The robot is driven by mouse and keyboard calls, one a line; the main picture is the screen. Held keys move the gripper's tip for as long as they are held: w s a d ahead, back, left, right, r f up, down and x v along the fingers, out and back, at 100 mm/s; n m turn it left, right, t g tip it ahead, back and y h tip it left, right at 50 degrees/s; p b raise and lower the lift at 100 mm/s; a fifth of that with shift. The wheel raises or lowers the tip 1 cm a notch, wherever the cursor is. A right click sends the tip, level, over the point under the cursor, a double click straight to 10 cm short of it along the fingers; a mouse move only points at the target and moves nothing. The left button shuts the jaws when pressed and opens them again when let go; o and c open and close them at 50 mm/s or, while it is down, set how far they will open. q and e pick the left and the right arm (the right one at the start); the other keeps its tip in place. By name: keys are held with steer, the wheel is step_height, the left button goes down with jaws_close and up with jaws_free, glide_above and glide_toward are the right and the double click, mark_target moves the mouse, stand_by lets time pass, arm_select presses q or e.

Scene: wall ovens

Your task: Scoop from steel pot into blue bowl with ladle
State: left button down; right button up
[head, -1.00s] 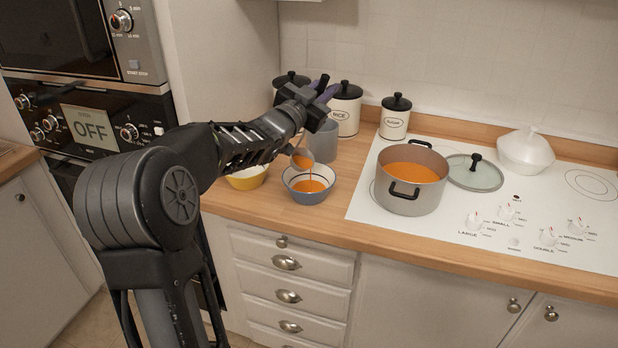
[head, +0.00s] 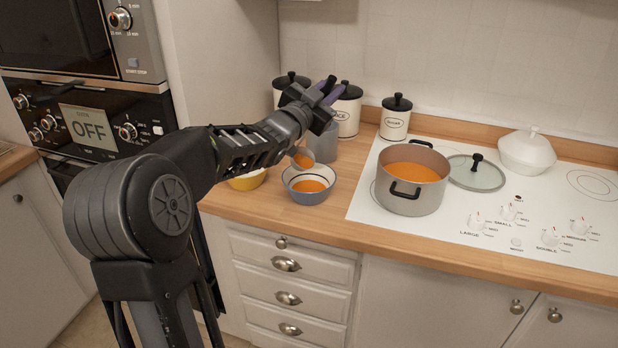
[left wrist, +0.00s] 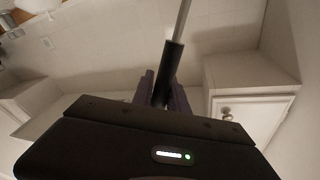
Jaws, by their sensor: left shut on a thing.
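My left gripper (head: 326,88) is shut on the black handle of the ladle, above the counter near the canisters. The ladle handle (left wrist: 176,55) also shows between the fingers in the left wrist view. The ladle's cup (head: 303,157) is tilted just above the blue bowl (head: 307,197) and has some orange soup in it. The blue bowl stands on the wooden counter with orange soup inside. The steel pot (head: 410,198) stands on the white cooktop to the right, with orange soup in it and its lid off. My right gripper is not in view.
A yellow bowl (head: 246,182) stands left of the blue bowl, partly behind my arm. A grey container (head: 323,147) and several canisters (head: 395,124) stand behind. A glass lid (head: 477,176) and a white lidded dish (head: 525,154) are on the cooktop.

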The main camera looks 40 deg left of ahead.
arm_select(q)
steer(key=shift+s+d+f+m+h+b, duration=0.1)
steer(key=shift+d+f+m+h+b, duration=0.1)
steer(key=shift+d+m+b, duration=0.5)
steer(key=shift+s+d+f+m+h+b, duration=0.1)
steer(key=shift+d+f+m+b, duration=0.15)
steer(key=shift+d+b, duration=0.7)
stand_by(0.4)
steer(key=shift+d+f+m+t+b, duration=0.15)
steer(key=shift+d+f+m+b, duration=0.15)
steer(key=shift+d+m+b, duration=0.4)
steer(key=shift+d+f+m+t+b, duration=0.15)
steer(key=shift+d+f+m+b, duration=0.2)
steer(key=shift+d, duration=0.55)
stand_by(0.5)
steer(key=shift+s+d+f+m+h+b, duration=0.15)
steer(key=shift+d+f+m+b, duration=0.1)
steer(key=shift+d+m+b, duration=0.15)
steer(key=shift+w+d+f+m+h+b, duration=0.1)
steer(key=shift+d+f+m+b, duration=0.15)
steer(key=shift+d, duration=0.3)
steer(key=shift+s+d+f+m+h+b, duration=0.15)
steer(key=shift+d+f+m+b, duration=0.1)
steer(key=shift+d+m+b, duration=0.15)
stand_by(0.7)
steer(key=shift+d+f+m+h+b, duration=0.35)
steer(key=shift+d+f+m, duration=0.65)
steer(key=shift+d, duration=0.25)
stand_by(0.5)
